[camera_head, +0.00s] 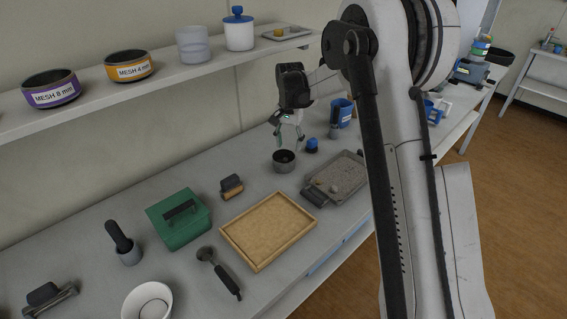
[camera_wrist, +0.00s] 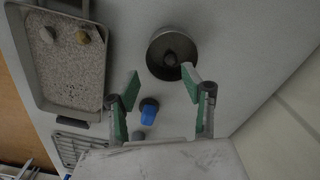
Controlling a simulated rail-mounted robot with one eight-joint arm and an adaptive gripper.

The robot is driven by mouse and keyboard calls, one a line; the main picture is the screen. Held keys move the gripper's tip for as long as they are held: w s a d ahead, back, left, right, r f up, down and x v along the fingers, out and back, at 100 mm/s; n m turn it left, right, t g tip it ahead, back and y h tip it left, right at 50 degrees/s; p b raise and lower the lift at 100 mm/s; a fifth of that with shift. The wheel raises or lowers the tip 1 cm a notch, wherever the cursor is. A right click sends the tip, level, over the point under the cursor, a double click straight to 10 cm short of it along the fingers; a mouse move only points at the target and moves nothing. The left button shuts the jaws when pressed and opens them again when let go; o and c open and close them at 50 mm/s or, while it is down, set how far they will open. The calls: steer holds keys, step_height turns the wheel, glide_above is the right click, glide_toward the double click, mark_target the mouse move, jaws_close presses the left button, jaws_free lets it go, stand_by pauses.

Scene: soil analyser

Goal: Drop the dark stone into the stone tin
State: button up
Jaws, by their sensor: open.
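The stone tin (camera_head: 283,166) is a small round grey metal tin on the bench, below my gripper (camera_head: 288,137). In the wrist view the tin (camera_wrist: 153,68) is seen from above, with the dark stone (camera_wrist: 170,58) lying inside it. My gripper (camera_wrist: 162,80) is open and empty, its two green-padded fingers apart. It hangs above the tin, and one fingertip overlaps the tin's rim in the wrist view. In the head view the inside of the tin is dark and the stone is hard to make out.
A gravel tray (camera_head: 312,192) with two lighter stones stands right of the tin; they also show in the wrist view (camera_wrist: 81,37). A blue-topped object (camera_head: 312,145) is close beside the tin. A wooden tray (camera_head: 232,235) and green box (camera_head: 180,234) stand nearer. A shelf runs behind.

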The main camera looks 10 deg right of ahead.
step_height(320, 180, up, 8)
steer(key=shift+r, duration=0.15)
stand_by(0.3)
steer(key=s+r+n+t, duration=0.2)
steer(key=s+r, duration=0.4)
steer(key=s, duration=0.4)
steer(key=s+r+n+t, duration=0.1)
steer(key=s+r, duration=0.5)
steer(key=s, duration=0.3)
steer(key=s+f+n+t, duration=0.1)
steer(key=s+f+t, duration=0.1)
steer(key=s, duration=0.9)
steer(key=s+f+n+t, duration=0.2)
steer(key=s+f, duration=0.1)
steer(key=s, duration=0.8)
steer(key=shift+s+f+n+b, duration=0.2)
steer(key=shift+f+n+b, duration=0.1)
steer(key=shift+f+b, duration=0.05)
